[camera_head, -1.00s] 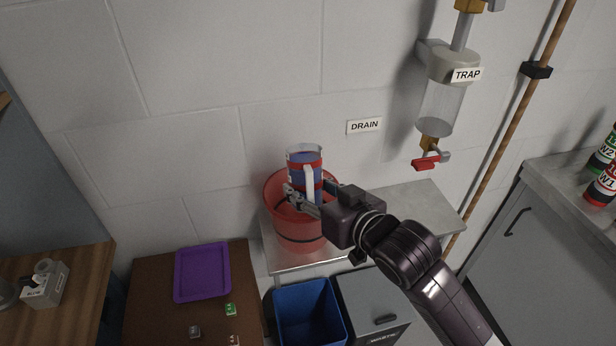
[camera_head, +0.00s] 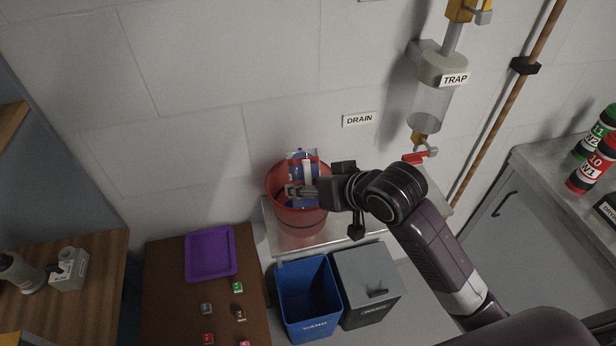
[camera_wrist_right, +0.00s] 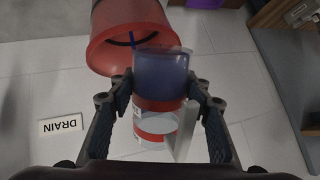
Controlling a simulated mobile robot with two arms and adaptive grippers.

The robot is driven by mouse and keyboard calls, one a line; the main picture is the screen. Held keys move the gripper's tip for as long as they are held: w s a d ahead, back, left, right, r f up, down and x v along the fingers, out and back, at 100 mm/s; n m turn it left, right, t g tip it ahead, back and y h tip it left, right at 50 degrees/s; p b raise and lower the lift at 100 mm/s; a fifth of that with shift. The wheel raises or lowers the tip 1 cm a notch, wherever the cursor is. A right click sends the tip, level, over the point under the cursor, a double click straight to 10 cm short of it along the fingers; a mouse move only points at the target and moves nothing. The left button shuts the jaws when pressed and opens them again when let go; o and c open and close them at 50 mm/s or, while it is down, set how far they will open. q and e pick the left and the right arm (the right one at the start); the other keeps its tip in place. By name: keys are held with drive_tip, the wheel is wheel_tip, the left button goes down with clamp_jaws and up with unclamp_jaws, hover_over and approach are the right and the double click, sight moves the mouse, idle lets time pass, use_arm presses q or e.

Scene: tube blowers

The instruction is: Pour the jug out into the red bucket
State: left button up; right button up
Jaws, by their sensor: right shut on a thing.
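The clear jug (camera_head: 303,158) with red bands and a white handle is at the red bucket (camera_head: 300,222), which stands on a grey bench against the wall. My right gripper (camera_head: 302,191) is shut on the jug, with its fingers on both sides of it in the right wrist view (camera_wrist_right: 160,100). The jug is tipped over, and blue liquid fills its end towards the bucket (camera_wrist_right: 112,48). A thin blue streak (camera_wrist_right: 132,40) shows at the bucket's mouth, seemingly liquid running in. The bucket's inside is mostly hidden. My left gripper is not in view.
A blue bin (camera_head: 307,300) and a grey waste bin (camera_head: 366,285) stand below the bench. A purple tray (camera_head: 210,254) lies on the brown table with several small blocks. The trap (camera_head: 428,105) hangs on the wall, right of the DRAIN label (camera_head: 359,120).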

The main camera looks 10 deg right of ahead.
drive_tip(key=shift+r+g+p, duration=0.35)
drive_tip(key=shift+g+p, duration=0.25)
drive_tip(key=shift+p, duration=0.1)
drive_tip(key=g, duration=0.2)
drive_tip(key=f+m+g, duration=0.1)
drive_tip(key=g, duration=0.1)
drive_tip(key=shift+w, duration=0.15)
drive_tip(key=g, duration=0.1)
drive_tip(key=w+f+g, duration=0.1)
drive_tip(key=g, duration=0.1)
drive_tip(key=shift+m, duration=0.4)
drive_tip(key=shift+w+d+r+m+g+y, duration=0.15)
drive_tip(key=shift+w+r+g, duration=0.3)
drive_tip(key=shift+g, duration=0.35)
drive_tip(key=shift+w+r+m+g+y, duration=0.15)
drive_tip(key=shift+w+r+g, duration=0.15)
drive_tip(key=shift+r+g, duration=0.4)
drive_tip(key=shift+f, duration=0.1)
drive_tip(key=shift+m+g, duration=0.3)
drive_tip(key=shift+g, duration=0.9)
